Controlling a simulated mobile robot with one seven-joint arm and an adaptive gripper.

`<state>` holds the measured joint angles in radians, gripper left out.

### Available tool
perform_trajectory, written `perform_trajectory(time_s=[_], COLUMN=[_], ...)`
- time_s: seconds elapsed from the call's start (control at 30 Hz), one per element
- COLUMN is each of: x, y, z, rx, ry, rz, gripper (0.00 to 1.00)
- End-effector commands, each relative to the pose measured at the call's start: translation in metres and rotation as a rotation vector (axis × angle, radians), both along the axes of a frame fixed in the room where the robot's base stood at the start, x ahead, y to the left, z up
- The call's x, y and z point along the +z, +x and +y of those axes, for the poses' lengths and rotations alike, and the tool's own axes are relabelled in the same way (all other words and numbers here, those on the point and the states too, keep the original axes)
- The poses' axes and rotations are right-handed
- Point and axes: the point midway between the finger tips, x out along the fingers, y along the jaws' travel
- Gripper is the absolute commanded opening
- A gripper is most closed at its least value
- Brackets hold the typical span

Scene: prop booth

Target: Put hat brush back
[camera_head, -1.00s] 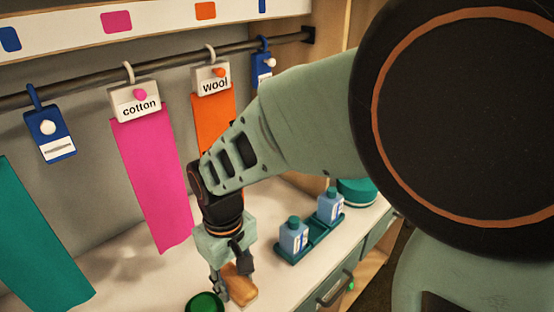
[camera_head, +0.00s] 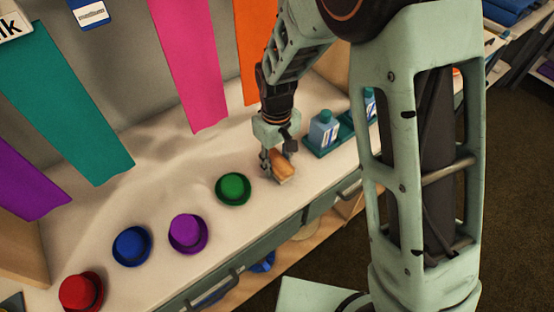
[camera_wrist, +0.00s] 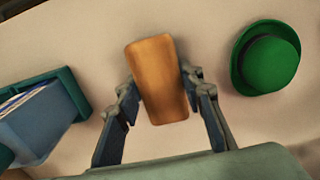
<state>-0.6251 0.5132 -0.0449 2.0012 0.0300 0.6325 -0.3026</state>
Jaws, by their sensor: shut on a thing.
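The hat brush (camera_head: 281,166) shows as an orange-brown wooden block with a pale lower edge. In the head view it is at the counter, between the green hat and the blue bottles. My gripper (camera_head: 278,163) points down and is shut on it, one finger on each side. In the wrist view the brush (camera_wrist: 157,80) lies between the two fingers (camera_wrist: 158,95), its wooden face toward the camera. Its underside is hidden there. I cannot tell whether it touches the counter.
A green hat (camera_head: 233,188) stands just left of the brush, with purple (camera_head: 188,233), blue (camera_head: 132,245) and red (camera_head: 81,292) hats further left. Cloth strips hang behind. Counter (camera_head: 165,185) is clear behind the hats.

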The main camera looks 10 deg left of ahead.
Motion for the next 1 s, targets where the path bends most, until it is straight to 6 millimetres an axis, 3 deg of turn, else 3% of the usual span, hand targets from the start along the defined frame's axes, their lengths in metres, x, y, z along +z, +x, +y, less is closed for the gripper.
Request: perform_trajectory(time_s=[0.27,0.3,0.43,0.77,0.87,1.0], x=[-0.004,-0.003,-0.002,0.001,0.010,0.038], y=[0.000,0.000,0.000,0.000,0.001,0.001], z=[0.000,0.000,0.000,0.000,0.001,0.001], rx=[0.000,0.000,0.000,0.000,0.000,0.000], ry=[0.001,0.001,0.001,0.001,0.003,0.005], rz=[-0.001,-0.001,-0.001,-0.001,-0.003,-0.005], gripper=[0.12,0.38,0.53,0.53,0.53,0.53])
